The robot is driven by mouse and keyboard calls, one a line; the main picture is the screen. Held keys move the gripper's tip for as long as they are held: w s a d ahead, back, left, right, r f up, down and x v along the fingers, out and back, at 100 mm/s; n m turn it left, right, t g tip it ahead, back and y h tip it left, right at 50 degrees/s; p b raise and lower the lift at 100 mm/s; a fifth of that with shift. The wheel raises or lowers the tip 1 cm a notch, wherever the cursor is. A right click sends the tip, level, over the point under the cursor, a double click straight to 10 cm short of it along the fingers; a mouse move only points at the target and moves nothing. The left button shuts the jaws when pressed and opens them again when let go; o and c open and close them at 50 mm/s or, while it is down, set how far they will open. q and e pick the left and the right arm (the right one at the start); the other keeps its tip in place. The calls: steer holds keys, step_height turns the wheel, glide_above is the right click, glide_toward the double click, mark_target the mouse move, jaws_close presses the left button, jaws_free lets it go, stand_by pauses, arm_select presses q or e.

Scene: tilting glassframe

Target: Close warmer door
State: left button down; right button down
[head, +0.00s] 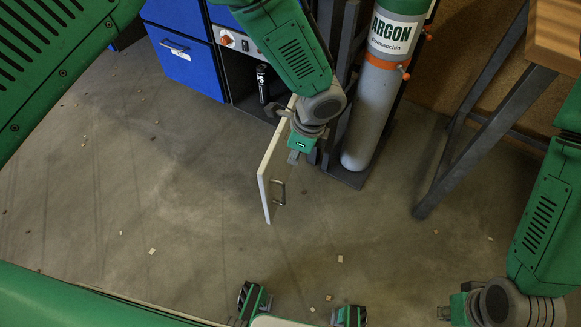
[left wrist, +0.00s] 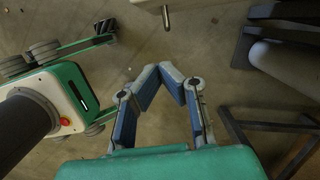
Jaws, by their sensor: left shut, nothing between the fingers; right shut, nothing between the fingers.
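The warmer door (head: 268,165) is a thin cream panel, standing open and jutting out from the warmer (head: 238,75), a dark compartment below a control panel. Its metal handle (head: 279,192) faces right; the handle also shows in the left wrist view (left wrist: 166,18), with the door's edge (left wrist: 150,3) at the top. My left gripper (head: 293,157) is shut and empty, on the handle side of the door; whether it touches the panel I cannot tell. Its fingertips (left wrist: 172,72) come together in the left wrist view. My right gripper (head: 443,312) is shut and empty, low at the right, away from the door.
A grey argon cylinder (head: 375,110) on a dark stand is right of the door, close to my left arm. Blue drawers (head: 185,60) stand left of the warmer. A workbench with dark legs (head: 485,140) is at the right. The floor left of the door is clear except for small scraps.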

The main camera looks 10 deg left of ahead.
arm_select(q)
steer(key=w, duration=0.1)
steer(key=b, duration=0.4)
glide_above(276, 181)
steer(key=f, duration=0.9)
steer(key=shift+d+f, duration=0.2)
steer(key=shift+d, duration=0.2)
steer(key=shift+a, duration=0.55)
steer(key=shift+r, duration=0.1)
steer(key=shift+d, duration=0.15)
